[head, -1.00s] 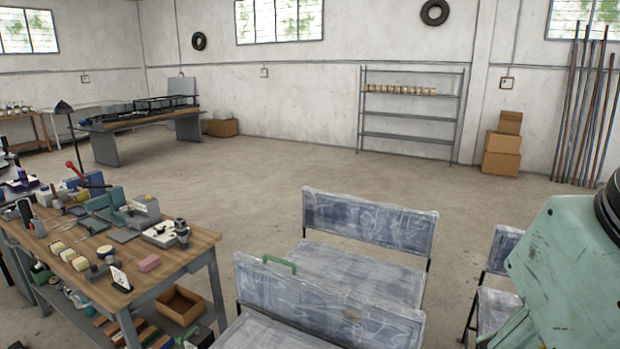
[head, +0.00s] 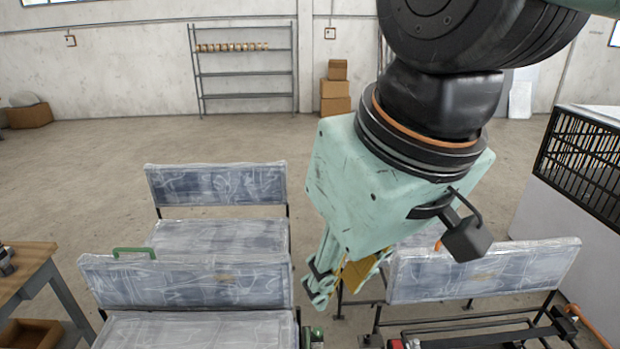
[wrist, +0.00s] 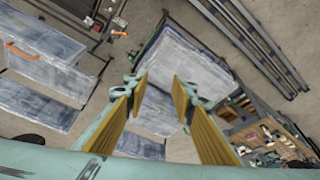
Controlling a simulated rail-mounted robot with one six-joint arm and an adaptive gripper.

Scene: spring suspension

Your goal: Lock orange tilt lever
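My gripper (wrist: 163,88) is open and empty, its two yellow-padded fingers apart above the benches in the wrist view. In the head view my gripper (head: 340,283) hangs between the left and right benches. A small orange piece (head: 438,245) shows at the top edge of the right bench, partly hidden by my wrist. An orange handle (wrist: 22,52) shows on a bench at the left of the wrist view, apart from my fingers. Another orange part (head: 572,309) is at the lower right of the head view. I cannot tell which is the tilt lever or its position.
Plastic-wrapped benches (head: 185,280) stand close around my gripper; one has a green handle (head: 134,252). A dark metal frame (head: 480,335) lies at the front right, near a caged cabinet (head: 585,165). A wooden workbench (head: 22,272) is at the left. Open floor lies behind the benches.

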